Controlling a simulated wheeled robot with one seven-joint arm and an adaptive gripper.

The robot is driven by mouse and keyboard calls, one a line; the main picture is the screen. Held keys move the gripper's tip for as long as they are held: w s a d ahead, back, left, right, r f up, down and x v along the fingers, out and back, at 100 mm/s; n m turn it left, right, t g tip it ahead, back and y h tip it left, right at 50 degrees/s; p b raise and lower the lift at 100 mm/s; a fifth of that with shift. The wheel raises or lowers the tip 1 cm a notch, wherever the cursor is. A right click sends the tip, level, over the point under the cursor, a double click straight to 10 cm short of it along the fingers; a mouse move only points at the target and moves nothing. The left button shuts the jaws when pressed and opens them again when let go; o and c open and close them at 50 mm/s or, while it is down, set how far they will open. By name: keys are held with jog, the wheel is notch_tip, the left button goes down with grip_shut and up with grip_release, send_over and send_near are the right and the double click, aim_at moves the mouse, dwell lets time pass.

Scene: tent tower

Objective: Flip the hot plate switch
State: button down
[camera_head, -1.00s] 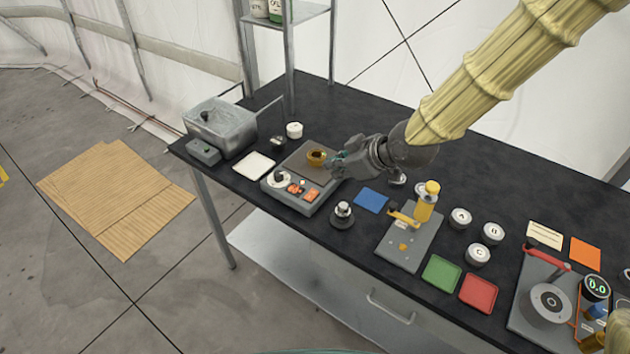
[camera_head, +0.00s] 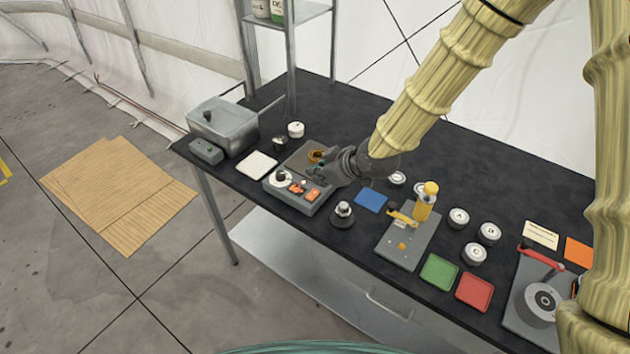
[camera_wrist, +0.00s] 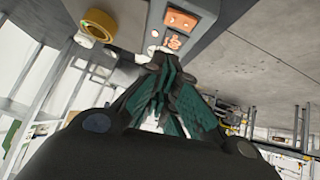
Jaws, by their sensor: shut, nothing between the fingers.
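The hot plate (camera_head: 287,200) is a grey box on the black bench, left of the middle in the head view. Its panel has a white dial with a black knob (camera_head: 281,177) and orange switches (camera_head: 312,195). The orange switches (camera_wrist: 180,20) also show at the top of the wrist view. A brass ring (camera_wrist: 98,25) sits on the plate's top. My gripper (camera_head: 319,173) is shut and empty, low over the hot plate, just behind the switches. In the wrist view its fingertips (camera_wrist: 163,62) point toward the panel; I cannot tell whether they touch it.
A metal basin (camera_head: 222,125) and a white pad (camera_head: 257,164) lie to the left. A black-based knob (camera_head: 343,215), a blue pad (camera_head: 371,200) and a grey plate with a yellow bottle (camera_head: 425,202) stand to the right.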

aim_at(312, 197)
jog(key=p+x, duration=0.1)
jog(key=x, duration=0.1)
jog(key=shift+f, duration=0.35)
jog(key=shift+w+d+f+p, duration=0.15)
jog(key=shift+f+p, duration=0.6)
jog(key=shift+f, duration=0.8)
jog(key=shift+w+f, duration=0.1)
jog(key=shift+f, duration=0.1)
jog(key=shift+f+b, duration=0.2)
jog(key=shift+b, duration=0.25)
jog(key=shift+r, duration=0.1)
jog(key=shift+s+a, duration=0.45)
jog(key=shift+s, duration=0.15)
jog(key=shift+r, duration=0.1)
